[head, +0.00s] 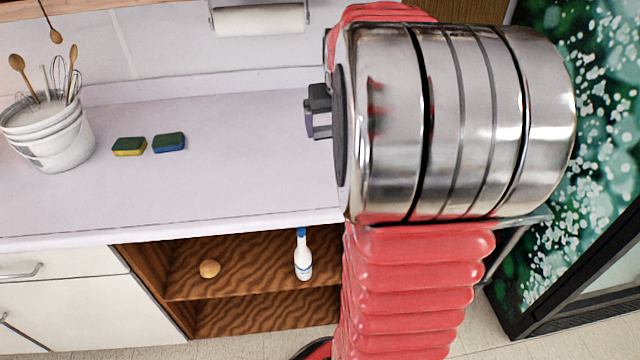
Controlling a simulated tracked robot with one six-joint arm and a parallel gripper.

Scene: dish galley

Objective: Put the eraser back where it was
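I cannot make out anything that is clearly an eraser. Two small sponge-like blocks lie side by side on the white counter (230,185): a green and yellow block (129,147) and a green and blue block (169,143). My arm's large metal link and red bellows fill the right middle of the head view. A dark grey piece that looks like my gripper (319,112) sticks out left of the link, over the counter and right of both blocks, well apart from them. Its fingers are not clear, and I cannot tell what it holds.
A white bucket (52,135) with whisks and wooden spoons stands at the counter's left. A paper roll (258,19) hangs on the wall. Below, a wooden shelf (245,285) holds a round brown object (210,269) and a white-blue bottle (303,256). The counter's middle is clear.

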